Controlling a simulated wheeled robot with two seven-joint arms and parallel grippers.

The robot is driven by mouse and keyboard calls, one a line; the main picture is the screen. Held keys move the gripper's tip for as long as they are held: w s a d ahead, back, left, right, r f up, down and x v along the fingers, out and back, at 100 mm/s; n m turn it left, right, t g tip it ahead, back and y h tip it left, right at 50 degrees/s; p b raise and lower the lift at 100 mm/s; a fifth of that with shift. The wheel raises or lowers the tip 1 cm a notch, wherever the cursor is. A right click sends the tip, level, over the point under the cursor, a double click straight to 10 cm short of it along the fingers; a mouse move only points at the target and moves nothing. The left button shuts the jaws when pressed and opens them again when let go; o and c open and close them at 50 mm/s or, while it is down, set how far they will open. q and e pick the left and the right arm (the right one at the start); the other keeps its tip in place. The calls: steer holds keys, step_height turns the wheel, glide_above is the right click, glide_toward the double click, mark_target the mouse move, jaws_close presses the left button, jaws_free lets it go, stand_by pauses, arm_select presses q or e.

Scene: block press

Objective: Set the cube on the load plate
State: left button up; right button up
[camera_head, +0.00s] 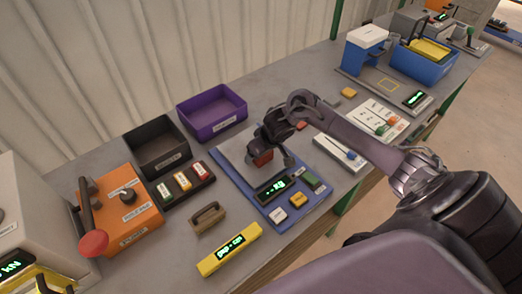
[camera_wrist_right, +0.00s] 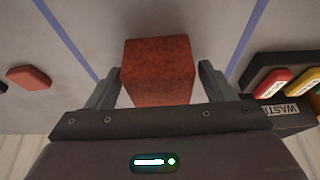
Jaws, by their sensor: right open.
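A dark red cube (camera_head: 262,158) sits on the grey top plate (camera_head: 232,148) of a blue-edged scale. It also shows in the right wrist view (camera_wrist_right: 158,72), upright between the fingers. My right gripper (camera_head: 272,163) is over the scale, open, with its fingers on either side of the cube and a small gap visible at each side. It shows in the right wrist view too (camera_wrist_right: 158,88). The cube's underside is hidden, so its contact with the plate is not fully clear. My left gripper is not in view.
A purple tray (camera_head: 212,113) and a dark tray (camera_head: 157,147) stand behind. An orange box (camera_head: 122,212) with a red-knobbed lever is at left. A slider panel (camera_head: 340,153) is at right.

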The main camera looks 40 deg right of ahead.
steer(key=shift+r, duration=0.1)
steer(key=p+v, duration=0.1)
steer(key=v, duration=1.1)
